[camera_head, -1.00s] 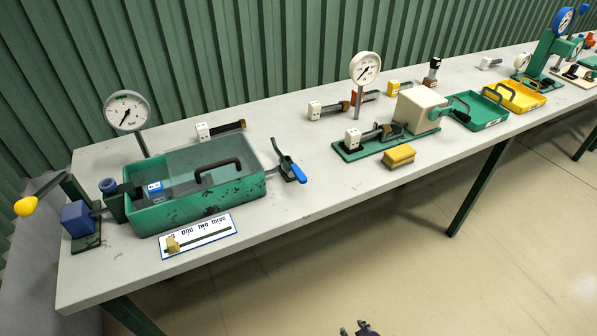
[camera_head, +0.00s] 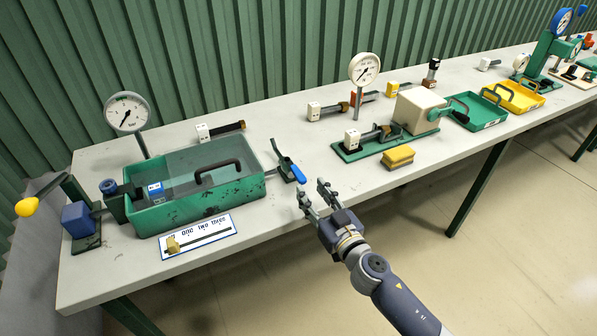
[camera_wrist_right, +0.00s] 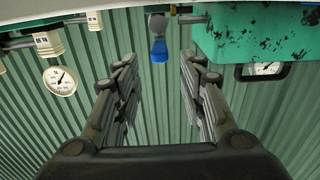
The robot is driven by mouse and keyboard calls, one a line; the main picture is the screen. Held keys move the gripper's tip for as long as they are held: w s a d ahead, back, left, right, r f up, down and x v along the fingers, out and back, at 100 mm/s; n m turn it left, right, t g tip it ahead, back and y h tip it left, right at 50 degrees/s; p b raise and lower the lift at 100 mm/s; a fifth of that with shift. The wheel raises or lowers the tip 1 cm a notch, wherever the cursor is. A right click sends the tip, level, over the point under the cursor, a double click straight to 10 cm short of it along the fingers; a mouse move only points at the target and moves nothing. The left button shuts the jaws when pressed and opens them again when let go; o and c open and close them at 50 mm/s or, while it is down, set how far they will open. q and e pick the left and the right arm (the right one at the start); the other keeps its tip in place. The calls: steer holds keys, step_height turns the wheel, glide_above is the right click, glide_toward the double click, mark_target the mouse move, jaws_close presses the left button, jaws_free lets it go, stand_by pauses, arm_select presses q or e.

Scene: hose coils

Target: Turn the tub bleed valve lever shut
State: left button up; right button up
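The green tub (camera_head: 200,205) sits at the left part of the bench, with a dark handle on top. At its right end is a small valve with a dark green lever whose blue grip (camera_head: 298,174) points toward the bench's front edge. The blue grip also shows in the right wrist view (camera_wrist_right: 159,50), beyond and between my fingertips. My right gripper (camera_head: 314,191) is open and empty at the bench's front edge, just in front of the blue grip and apart from it. My left gripper is not in view.
A pressure gauge (camera_head: 126,112) stands behind the tub. A yellow-knobbed lever (camera_head: 27,206) is at the far left. A sign with a slider (camera_head: 198,236) lies in front of the tub. A yellow block (camera_head: 398,156) and a beige box (camera_head: 418,112) are to the right.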

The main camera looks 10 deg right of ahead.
mark_target(293, 164)
steer(key=x, duration=0.9)
steer(key=shift+s, duration=0.1)
steer(key=shift+c, duration=0.6)
steer(key=shift+d, duration=0.1)
jaws_close()
